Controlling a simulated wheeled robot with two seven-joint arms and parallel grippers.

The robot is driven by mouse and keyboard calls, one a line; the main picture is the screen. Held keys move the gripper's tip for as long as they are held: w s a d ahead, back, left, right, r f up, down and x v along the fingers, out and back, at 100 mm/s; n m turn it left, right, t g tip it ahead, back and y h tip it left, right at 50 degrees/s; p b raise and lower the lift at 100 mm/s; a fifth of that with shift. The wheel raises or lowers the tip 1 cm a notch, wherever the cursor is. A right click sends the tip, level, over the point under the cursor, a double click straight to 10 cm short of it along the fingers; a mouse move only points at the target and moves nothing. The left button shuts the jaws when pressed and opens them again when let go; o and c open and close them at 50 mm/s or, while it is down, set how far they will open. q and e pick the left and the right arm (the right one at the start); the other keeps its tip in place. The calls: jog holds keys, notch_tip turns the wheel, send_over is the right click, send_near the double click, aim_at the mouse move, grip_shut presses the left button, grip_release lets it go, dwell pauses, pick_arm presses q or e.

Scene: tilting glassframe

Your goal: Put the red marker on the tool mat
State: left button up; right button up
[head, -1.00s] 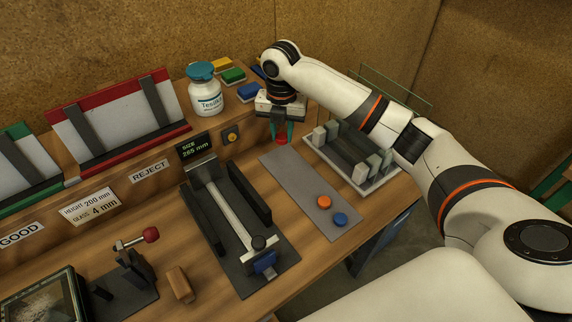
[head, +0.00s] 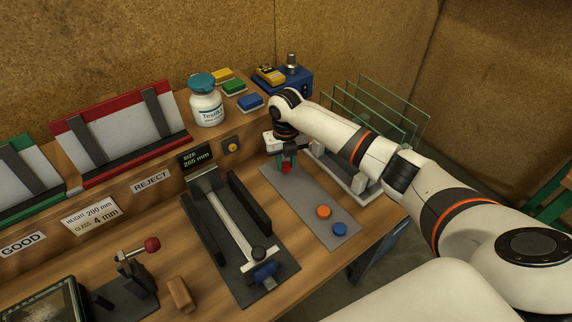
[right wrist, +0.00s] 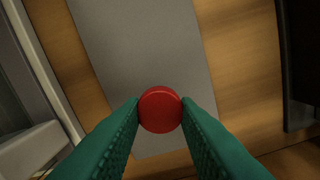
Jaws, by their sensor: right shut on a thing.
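The red marker (head: 286,169) is a small round red piece. In the right wrist view it (right wrist: 160,110) sits between the two green fingertips of my right gripper (right wrist: 160,118), which is shut on it. In the head view my right gripper (head: 286,160) points down over the far end of the grey tool mat (head: 298,191). The mat also shows behind the marker in the right wrist view (right wrist: 145,45). I cannot tell whether the marker touches the mat. An orange marker (head: 323,212) and a blue marker (head: 339,229) lie on the mat's near half. My left gripper is not in view.
A rack with upright glass panes (head: 395,105) stands right of the mat, partly hidden by my right arm. A dark clamp fixture (head: 268,268) is on its left. A white jar (head: 207,105) and coloured blocks (head: 234,87) stand on the shelf behind.

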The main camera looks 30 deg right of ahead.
aim_at(286, 164)
notch_tip(286, 164, down, 2)
jog(key=shift+f, duration=0.1)
jog(key=shift+f, duration=0.1)
jog(key=shift+f, duration=0.15)
jog(key=o, duration=1)
jog(key=shift+r, duration=0.25)
notch_tip(286, 164, up, 12)
jog(key=shift+b, duration=1.05)
